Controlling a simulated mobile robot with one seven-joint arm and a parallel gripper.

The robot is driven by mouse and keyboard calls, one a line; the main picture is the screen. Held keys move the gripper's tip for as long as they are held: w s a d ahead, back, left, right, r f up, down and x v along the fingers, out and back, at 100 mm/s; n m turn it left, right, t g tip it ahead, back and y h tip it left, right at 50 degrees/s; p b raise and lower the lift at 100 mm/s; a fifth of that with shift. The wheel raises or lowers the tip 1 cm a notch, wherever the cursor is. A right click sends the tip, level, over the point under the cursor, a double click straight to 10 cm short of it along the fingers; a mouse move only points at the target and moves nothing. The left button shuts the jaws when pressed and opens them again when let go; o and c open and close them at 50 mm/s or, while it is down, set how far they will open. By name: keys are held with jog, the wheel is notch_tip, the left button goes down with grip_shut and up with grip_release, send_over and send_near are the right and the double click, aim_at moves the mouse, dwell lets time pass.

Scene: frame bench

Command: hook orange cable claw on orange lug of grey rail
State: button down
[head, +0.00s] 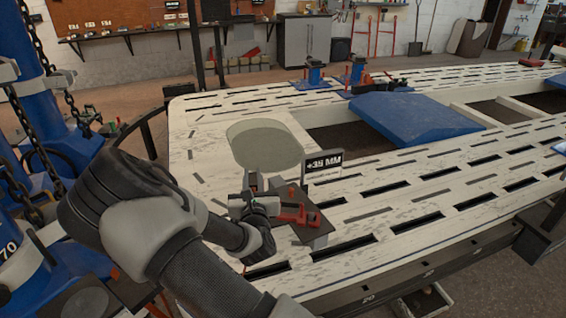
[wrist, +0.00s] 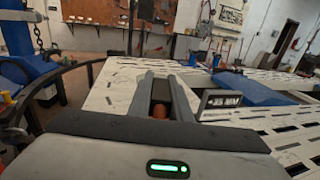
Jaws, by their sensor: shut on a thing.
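My gripper (head: 258,190) is low over the near left part of the white slotted bench (head: 195,150). In the wrist view its two grey fingers (wrist: 167,95) are shut on an orange-brown rounded piece (wrist: 160,111). Most of that piece is hidden, so I cannot tell whether it is the cable claw. Just right of the gripper in the head view is a red clamp-like part (head: 299,215) by a dark plate (head: 303,231). I cannot make out a grey rail or an orange lug for certain.
A small "+35 MM" sign (head: 323,164) stands right of the gripper. A blue ramp-like pad (head: 415,116) lies farther back, and blue stands (head: 315,76) are at the far edge. A blue post with chains (head: 48,60) rises at left. The bench's round opening (head: 265,145) is behind the gripper.

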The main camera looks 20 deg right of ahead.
jog(key=w+d+f+m+g+h, duration=0.3)
jog(key=w+d+m+g+h, duration=0.2)
jog(key=w+d+g+h, duration=0.1)
jog(key=w+d+f+m+g+h+b, duration=0.1)
jog(key=w+d+f+m+g+h, duration=0.2)
jog(key=w+d+m+g+h, duration=0.2)
jog(key=shift+w+d+m+g+h, duration=0.4)
jog(key=shift+w+d+m+h, duration=0.3)
jog(key=shift+w+d+h, duration=0.25)
jog(key=shift+f+b, duration=0.1)
jog(key=shift+b, duration=0.55)
jog(key=shift+f+b, duration=1.6)
jog(key=shift+f, duration=3.5)
